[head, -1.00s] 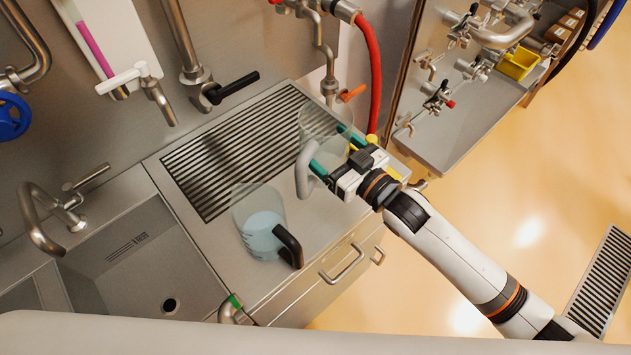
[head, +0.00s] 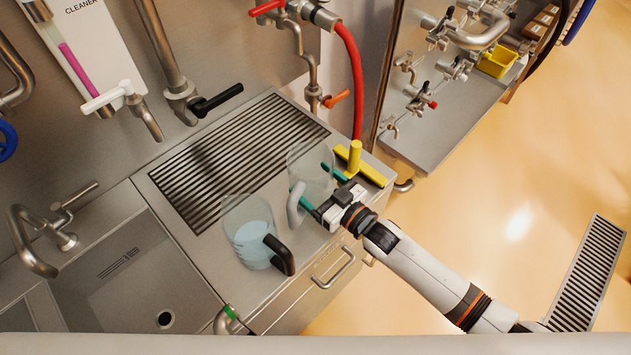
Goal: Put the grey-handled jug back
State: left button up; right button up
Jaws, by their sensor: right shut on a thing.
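The grey-handled jug (head: 313,168) is clear and looks empty. It is upright at the right part of the steel counter, beside the drain grate's right front corner. Its grey handle (head: 294,206) faces the front left. My right gripper (head: 313,183) is shut on this jug, its teal fingers reaching in from the right; the exact contact is partly hidden. I cannot tell whether the jug's base touches the counter. My left gripper is not in view.
A second jug (head: 249,232) with a black handle and pale liquid stands to the left on the counter. A yellow squeegee (head: 368,172) lies just right of the held jug. The drain grate (head: 230,155) is bare. A sink (head: 130,270) is at left; a red hose (head: 352,80) hangs behind.

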jog(key=shift+f, duration=0.2)
jog(key=o, duration=1.5)
jog(key=shift+r, duration=0.35)
jog(key=b+v, duration=0.2)
jog(key=v, duration=1)
jog(key=shift+b, duration=0.35)
jog(key=shift+f, duration=0.1)
